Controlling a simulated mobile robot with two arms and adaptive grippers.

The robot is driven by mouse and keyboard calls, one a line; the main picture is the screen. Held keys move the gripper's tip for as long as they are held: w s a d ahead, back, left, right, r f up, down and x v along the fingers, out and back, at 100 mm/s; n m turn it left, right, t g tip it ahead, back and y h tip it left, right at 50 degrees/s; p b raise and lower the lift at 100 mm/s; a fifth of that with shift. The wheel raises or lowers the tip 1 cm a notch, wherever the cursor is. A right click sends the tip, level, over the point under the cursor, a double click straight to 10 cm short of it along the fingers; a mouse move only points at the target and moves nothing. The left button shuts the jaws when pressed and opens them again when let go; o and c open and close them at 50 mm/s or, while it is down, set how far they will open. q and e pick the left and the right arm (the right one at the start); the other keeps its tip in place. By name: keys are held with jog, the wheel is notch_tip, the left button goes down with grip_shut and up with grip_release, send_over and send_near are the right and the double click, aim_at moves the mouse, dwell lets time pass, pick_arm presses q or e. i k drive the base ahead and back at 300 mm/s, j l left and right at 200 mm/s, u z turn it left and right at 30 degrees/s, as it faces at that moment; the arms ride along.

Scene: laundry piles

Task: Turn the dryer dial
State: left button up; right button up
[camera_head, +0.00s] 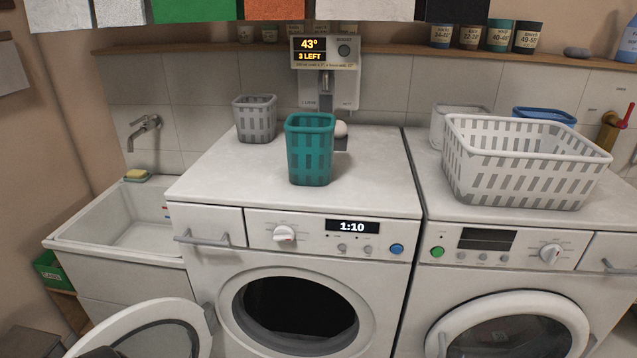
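Two white machines stand side by side, and no readable label tells me which is the dryer. The left machine (372,200) has a white dial (284,234) left of a lit display (352,226) reading 1:10, and a blue button (396,249). Its round door (140,330) is swung open to the left. The right machine (425,185) has a white dial (550,253) right of a dark display (487,239), and a green button (437,252). Its round door (510,325) looks shut. I see neither gripper clearly; a dark shape at the bottom left edge is unclear.
A teal basket (310,150) and a grey basket (255,118) stand on the left machine. A large white basket (525,160) stands on the right one. A sink (125,230) is at left. A dispenser (328,75) hangs behind. Both dial fronts are clear.

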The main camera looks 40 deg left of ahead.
aim_at(283, 234)
jog(key=u, duration=1.45)
